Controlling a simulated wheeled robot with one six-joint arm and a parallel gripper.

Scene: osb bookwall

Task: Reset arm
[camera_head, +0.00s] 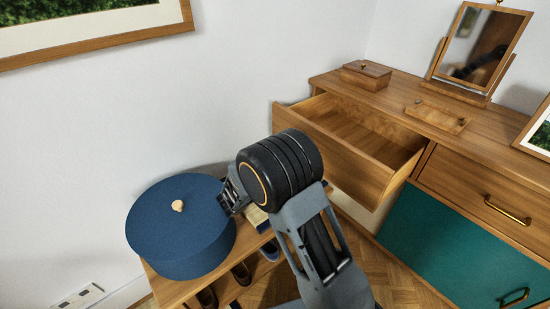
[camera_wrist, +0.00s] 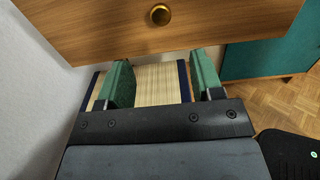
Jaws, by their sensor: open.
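My gripper (camera_head: 232,196) is low over the wooden shoe bench, beside the round blue box. My arm partly hides it in the head view. In the wrist view its two green-padded fingers (camera_wrist: 162,80) stand wide apart with nothing clasped between them. Beyond and below the fingers is a pale, finely striped thing with dark blue edges (camera_wrist: 160,84), perhaps a book's page side. I cannot tell its distance from the fingers.
A drawer (camera_head: 345,150) stands pulled out and looks empty; its knobbed front (camera_wrist: 215,25) is just ahead of my gripper. The blue box (camera_head: 175,235) is close on the left. The dresser (camera_head: 465,180) carries a small wooden box (camera_head: 366,75) and a mirror (camera_head: 482,48). Shoes (camera_head: 240,273) sit below.

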